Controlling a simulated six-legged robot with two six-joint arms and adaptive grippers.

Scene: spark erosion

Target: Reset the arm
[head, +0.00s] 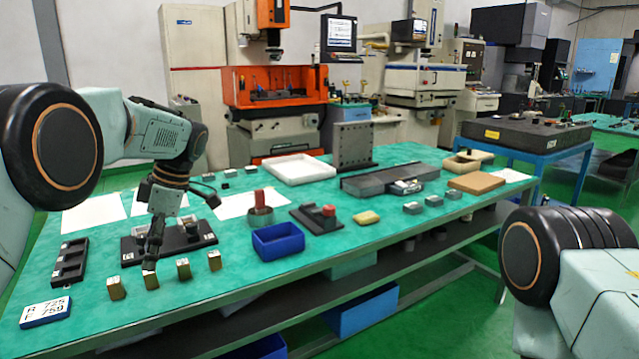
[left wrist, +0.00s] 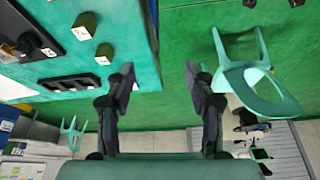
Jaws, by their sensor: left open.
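My left gripper (head: 152,258) points down over the near left part of the green table, among a row of small brass-coloured blocks. In the head view it overlaps one block (head: 151,280); I cannot tell whether they touch. The other blocks include one at the left (head: 116,288) and one at the right (head: 214,260). In the left wrist view the gripper's fingers (left wrist: 159,85) are spread wide with nothing between them. Two blocks (left wrist: 85,26) show to the left of the fingers there. My right gripper is out of view; only part of my right arm shows.
Around the gripper are a dark fixture tray (head: 128,250), a black slotted tray (head: 68,264), a number plate (head: 46,312) and a blue bin (head: 278,243). A grey upright plate (head: 354,143) stands farther back.

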